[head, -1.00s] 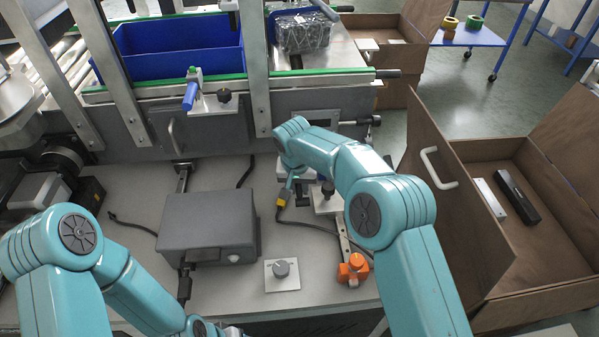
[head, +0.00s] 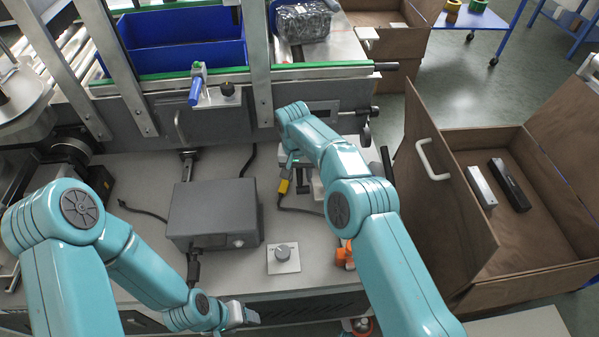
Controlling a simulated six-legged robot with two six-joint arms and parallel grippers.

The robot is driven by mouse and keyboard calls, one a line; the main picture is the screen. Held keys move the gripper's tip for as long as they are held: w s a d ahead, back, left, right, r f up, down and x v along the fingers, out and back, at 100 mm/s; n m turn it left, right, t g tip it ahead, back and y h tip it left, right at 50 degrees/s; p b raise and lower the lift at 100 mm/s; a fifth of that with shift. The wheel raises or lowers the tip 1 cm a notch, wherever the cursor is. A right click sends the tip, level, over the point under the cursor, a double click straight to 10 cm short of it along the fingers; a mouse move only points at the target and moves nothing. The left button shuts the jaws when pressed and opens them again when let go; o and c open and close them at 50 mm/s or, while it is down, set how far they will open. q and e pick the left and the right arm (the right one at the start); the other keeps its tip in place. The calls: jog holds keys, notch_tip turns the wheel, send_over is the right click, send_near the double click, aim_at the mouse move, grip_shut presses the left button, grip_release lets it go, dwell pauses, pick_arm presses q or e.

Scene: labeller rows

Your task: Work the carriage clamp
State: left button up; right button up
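The right gripper (head: 301,168) is low under the right wrist, over the bench behind the grey control box's right side. Its fingers are small and mostly covered by my arm, and their opening is unclear. A pale block (head: 318,187) on the bench is beside it, partly behind the right forearm; contact cannot be told. An orange knob (head: 343,256) shows partly past that forearm. A clamp with a blue lever (head: 196,88) and black knob sits on the green-edged rail, away from both grippers. Which part is the carriage clamp is unclear. The left gripper (head: 243,315) is over the bench's front edge, opening unclear.
The grey control box (head: 212,214) and a dial plate (head: 284,258) stand on the bench. A yellow connector (head: 284,186) with a cable lies close to the right gripper. Blue bins (head: 180,45) are behind.

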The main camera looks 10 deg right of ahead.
aim_at(297, 171)
jog(key=shift+w, duration=0.1)
jog(key=shift+r, duration=0.25)
jog(key=r, duration=0.2)
jog(key=r+p, duration=0.1)
jog(key=r, duration=0.5)
jog(key=shift+a, duration=0.35)
notch_tip(297, 171, up, 8)
jog(key=p, duration=0.6)
jog(key=shift+a, duration=0.25)
jog(key=shift+s+f, duration=0.15)
jog(key=shift+s, duration=0.05)
